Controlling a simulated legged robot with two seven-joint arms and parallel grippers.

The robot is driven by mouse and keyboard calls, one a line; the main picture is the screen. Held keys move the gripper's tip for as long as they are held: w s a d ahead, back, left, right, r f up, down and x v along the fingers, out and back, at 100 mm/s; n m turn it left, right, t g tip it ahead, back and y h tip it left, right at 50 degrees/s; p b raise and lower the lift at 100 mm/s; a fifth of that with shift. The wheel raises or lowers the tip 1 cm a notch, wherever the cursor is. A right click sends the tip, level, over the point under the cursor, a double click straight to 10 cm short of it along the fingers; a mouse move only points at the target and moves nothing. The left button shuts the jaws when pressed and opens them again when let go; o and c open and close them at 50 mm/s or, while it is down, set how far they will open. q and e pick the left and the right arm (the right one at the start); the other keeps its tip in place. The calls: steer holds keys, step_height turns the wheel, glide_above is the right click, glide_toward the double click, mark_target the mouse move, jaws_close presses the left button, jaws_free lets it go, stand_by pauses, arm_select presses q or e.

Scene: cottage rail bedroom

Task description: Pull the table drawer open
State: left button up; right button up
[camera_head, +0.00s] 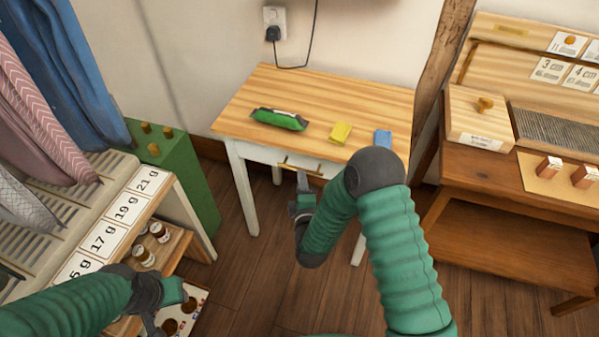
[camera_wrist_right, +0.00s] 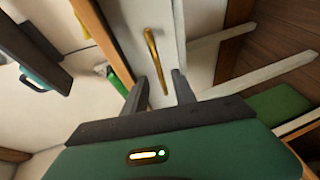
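The wooden-topped white table (camera_head: 335,98) stands against the wall in the head view. Its drawer front (camera_head: 262,154) is white and looks flush with the table frame. A thin brass bar handle (camera_head: 288,165) is on it, also seen in the right wrist view (camera_wrist_right: 153,50). My right gripper (camera_head: 303,180) is just in front of the handle. In the right wrist view the gripper (camera_wrist_right: 160,84) is open, with one end of the handle between its fingertips; I cannot tell whether they touch. My left gripper (camera_head: 178,302) is low at the left, away from the table; its fingers are unclear.
On the tabletop lie a green pouch (camera_head: 279,119), a yellow item (camera_head: 341,132) and a blue item (camera_head: 383,139). A green cabinet (camera_head: 180,175) and labelled rack (camera_head: 112,224) stand left. A brown desk (camera_head: 480,170) stands right. The wooden floor (camera_head: 250,285) before the table is clear.

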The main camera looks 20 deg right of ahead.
steer(key=b+x, duration=0.1)
steer(key=x, duration=0.5)
steer(key=shift+w, duration=0.25)
jaws_close()
steer(key=shift+f, duration=0.1)
steer(key=shift+s+f, duration=0.1)
stand_by(0.8)
